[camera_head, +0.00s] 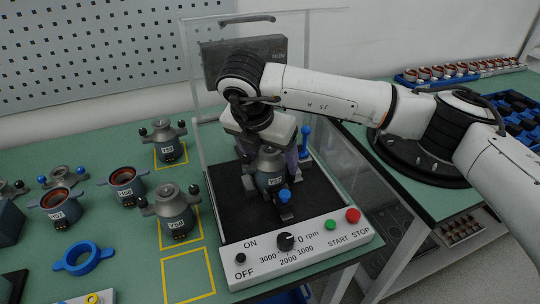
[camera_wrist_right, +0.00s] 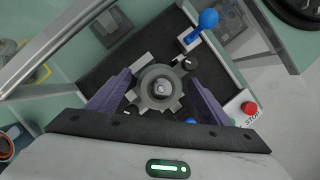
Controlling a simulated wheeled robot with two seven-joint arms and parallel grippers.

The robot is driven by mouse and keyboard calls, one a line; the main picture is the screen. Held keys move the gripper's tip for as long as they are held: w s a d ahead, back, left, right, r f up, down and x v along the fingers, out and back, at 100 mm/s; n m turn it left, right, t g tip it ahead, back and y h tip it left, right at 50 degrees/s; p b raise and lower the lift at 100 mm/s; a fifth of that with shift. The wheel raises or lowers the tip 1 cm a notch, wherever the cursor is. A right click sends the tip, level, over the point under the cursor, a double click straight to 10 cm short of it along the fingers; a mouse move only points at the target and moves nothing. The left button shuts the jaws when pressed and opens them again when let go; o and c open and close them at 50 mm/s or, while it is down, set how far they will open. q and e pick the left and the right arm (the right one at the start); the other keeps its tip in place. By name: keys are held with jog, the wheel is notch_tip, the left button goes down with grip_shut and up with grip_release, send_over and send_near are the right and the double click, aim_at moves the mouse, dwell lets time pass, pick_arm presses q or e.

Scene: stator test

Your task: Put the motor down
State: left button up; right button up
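The grey motor labelled Y57 (camera_head: 270,170) stands upright on the black bed of the test stand (camera_head: 231,203). In the right wrist view the motor (camera_wrist_right: 160,88) shows from above, with its shaft in the middle. My right gripper (camera_head: 270,150) points down over it. Its purple fingers, also in the wrist view (camera_wrist_right: 159,84), stand on either side of the motor with narrow gaps, so it looks open around it. The motor's underside is hidden. My left gripper is not in view.
A control panel (camera_head: 310,255) with knob and buttons fronts the stand; a clear guard (camera_head: 197,100) rises behind. A blue-handled clamp (camera_head: 304,140) is close right. Several motors, including Y60 (camera_head: 174,210), stand left. A yellow outlined square (camera_head: 188,275) is empty.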

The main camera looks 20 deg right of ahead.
jog(key=shift+r, duration=0.15)
jog(key=v, duration=0.7)
jog(key=shift+a+r+b, duration=0.1)
jog(key=shift+b, duration=0.3)
